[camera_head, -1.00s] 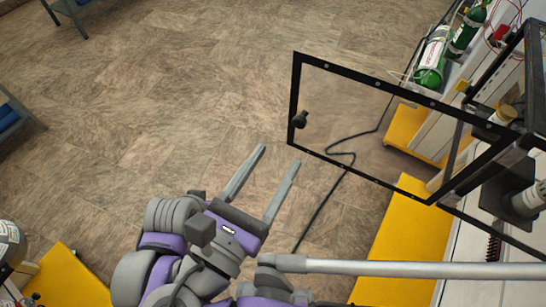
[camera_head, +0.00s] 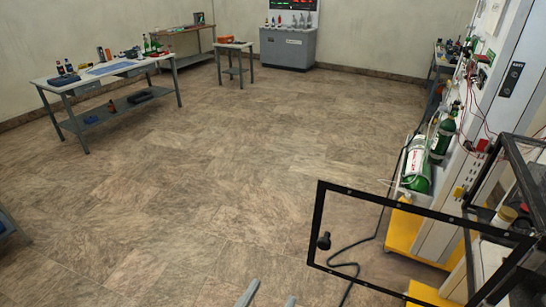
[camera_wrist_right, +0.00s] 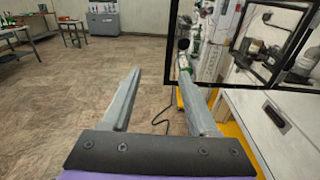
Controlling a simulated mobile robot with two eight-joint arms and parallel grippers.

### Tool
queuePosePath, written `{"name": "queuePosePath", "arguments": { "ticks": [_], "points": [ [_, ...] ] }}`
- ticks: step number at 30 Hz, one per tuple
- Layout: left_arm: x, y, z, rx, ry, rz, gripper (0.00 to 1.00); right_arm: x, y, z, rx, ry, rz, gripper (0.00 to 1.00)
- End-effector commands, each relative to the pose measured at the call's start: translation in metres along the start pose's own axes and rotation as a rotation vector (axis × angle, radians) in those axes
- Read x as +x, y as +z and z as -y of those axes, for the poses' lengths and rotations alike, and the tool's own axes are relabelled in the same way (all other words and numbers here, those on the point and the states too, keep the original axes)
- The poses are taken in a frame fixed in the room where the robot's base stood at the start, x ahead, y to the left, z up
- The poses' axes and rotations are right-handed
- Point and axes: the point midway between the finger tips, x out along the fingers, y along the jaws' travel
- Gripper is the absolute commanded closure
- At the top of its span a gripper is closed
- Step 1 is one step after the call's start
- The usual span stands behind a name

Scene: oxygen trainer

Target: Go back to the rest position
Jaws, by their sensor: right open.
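My right gripper (camera_head: 268,297) shows only its two grey fingertips at the bottom edge of the head view. In the right wrist view the right gripper (camera_wrist_right: 163,90) is open, with its fingers wide apart and nothing between them. Floor shows between the fingers. The right fingertip appears close to the black-framed door in the wrist view; I cannot tell the exact gap. My left gripper is not in view.
A clear door with a black frame (camera_head: 318,222) stands open at the right, with a black knob (camera_head: 324,241). Green-and-white cylinders (camera_head: 417,165) stand behind it. A workbench (camera_head: 105,78) is at the far left. The middle floor is clear.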

Motion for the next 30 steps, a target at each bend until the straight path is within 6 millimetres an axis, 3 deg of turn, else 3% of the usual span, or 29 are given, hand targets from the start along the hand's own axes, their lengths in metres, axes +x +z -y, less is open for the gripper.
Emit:
{"name": "queuePosePath", "arguments": {
  "ticks": [1,8,14,21,25,30],
  "points": [
    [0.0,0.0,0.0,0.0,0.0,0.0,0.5,0.014,-0.011,0.007,0.024,-0.028,-0.04,0.4],
    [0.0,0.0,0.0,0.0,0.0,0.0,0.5,0.062,-0.07,0.038,0.216,-0.155,-0.256,0.4],
    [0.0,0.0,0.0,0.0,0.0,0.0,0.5,0.095,-0.139,0.086,0.561,-0.384,-0.486,0.4],
    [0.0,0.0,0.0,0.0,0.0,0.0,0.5,0.103,-0.211,0.136,1.205,-0.787,-0.67,0.4],
    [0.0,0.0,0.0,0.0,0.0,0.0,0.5,0.103,-0.234,0.151,1.617,-1.021,-0.678,0.4],
    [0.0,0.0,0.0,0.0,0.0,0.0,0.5,0.109,-0.245,0.16,2.107,-1.265,-0.609,0.4]
  ]
}}
